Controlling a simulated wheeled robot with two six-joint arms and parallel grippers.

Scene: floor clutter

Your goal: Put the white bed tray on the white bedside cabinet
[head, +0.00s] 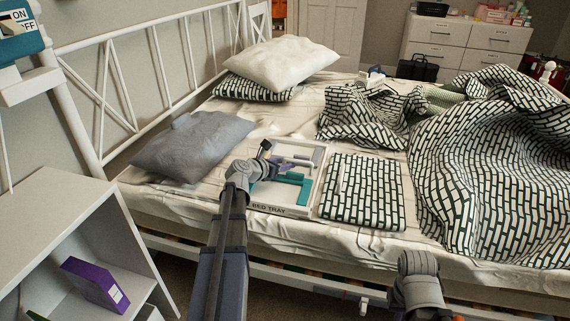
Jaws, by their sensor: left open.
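The white bed tray (289,211) lies on the near side of the bed, with a "BED TRAY" label on its front rim. My left gripper (298,172) is open over the tray's inside, and the arm covers part of its left side. I cannot tell whether the gripper touches the tray. A teal angled piece shows under the gripper, and I cannot tell whether it belongs to the gripper. The white bedside cabinet (50,218) stands at the left foreground, its visible top bare. My right arm shows at the bottom right, but its gripper is out of view.
A purple box (95,284) sits in the cabinet's open shelf. A folded patterned cloth (362,192) lies right beside the tray. A grey pillow (193,146) lies to its left. The white bed rail (125,75) rises behind the cabinet. Rumpled patterned bedding (490,160) covers the right side.

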